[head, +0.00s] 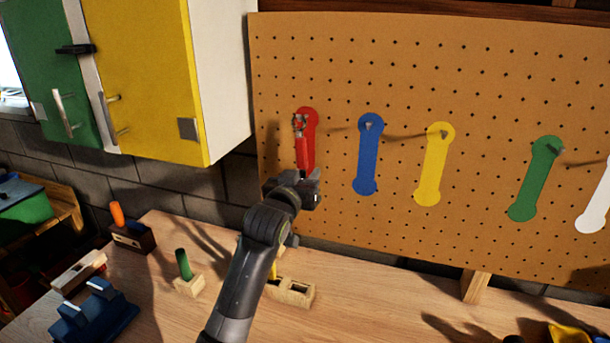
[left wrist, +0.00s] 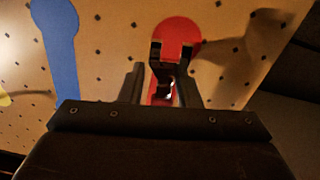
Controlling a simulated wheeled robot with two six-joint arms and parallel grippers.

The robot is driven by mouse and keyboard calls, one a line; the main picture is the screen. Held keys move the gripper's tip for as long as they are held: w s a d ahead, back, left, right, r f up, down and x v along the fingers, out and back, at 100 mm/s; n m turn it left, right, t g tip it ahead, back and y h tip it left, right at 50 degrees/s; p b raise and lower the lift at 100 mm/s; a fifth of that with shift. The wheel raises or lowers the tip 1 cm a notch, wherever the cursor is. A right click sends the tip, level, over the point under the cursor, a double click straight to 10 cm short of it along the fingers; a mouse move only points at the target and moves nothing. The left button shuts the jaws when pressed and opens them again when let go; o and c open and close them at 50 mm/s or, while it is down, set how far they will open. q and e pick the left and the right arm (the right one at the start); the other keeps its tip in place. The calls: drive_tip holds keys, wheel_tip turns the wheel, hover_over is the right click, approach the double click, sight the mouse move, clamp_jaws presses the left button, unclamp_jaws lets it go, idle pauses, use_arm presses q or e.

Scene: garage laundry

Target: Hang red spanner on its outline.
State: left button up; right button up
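The red spanner (head: 303,150) is upright in front of the pegboard, its metal open-ended head at the top. It overlaps the red outline (head: 312,117), whose rounded top shows behind it. My left gripper (head: 306,175) is shut on the lower part of the spanner's handle. In the left wrist view the spanner's dark jaw (left wrist: 170,55) stands between the fingers of the left gripper (left wrist: 163,82), against the round end of the red outline (left wrist: 180,28). I cannot tell whether the spanner touches the board or its peg. My right gripper is out of view.
The pegboard (head: 400,75) also has blue (head: 367,155), yellow (head: 430,178), green (head: 533,185) and white outlines with pegs. A yellow cabinet (head: 145,75) hangs left of it. Wooden blocks and a blue holder (head: 95,315) stand on the workbench (head: 380,310) below.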

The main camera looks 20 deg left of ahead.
use_arm(q)
drive_tip(key=shift+o, duration=0.8)
drive_tip(key=shift+r, duration=0.1)
drive_tip(key=shift+s, duration=0.15)
drive_tip(key=shift+s, duration=0.25)
drive_tip(key=s+a+b, duration=0.1)
drive_tip(key=s+b, duration=0.2)
drive_tip(key=s, duration=1.3)
drive_tip(key=shift+s+b, duration=0.3)
drive_tip(key=shift+b, duration=0.1)
drive_tip(key=shift+a, duration=0.1)
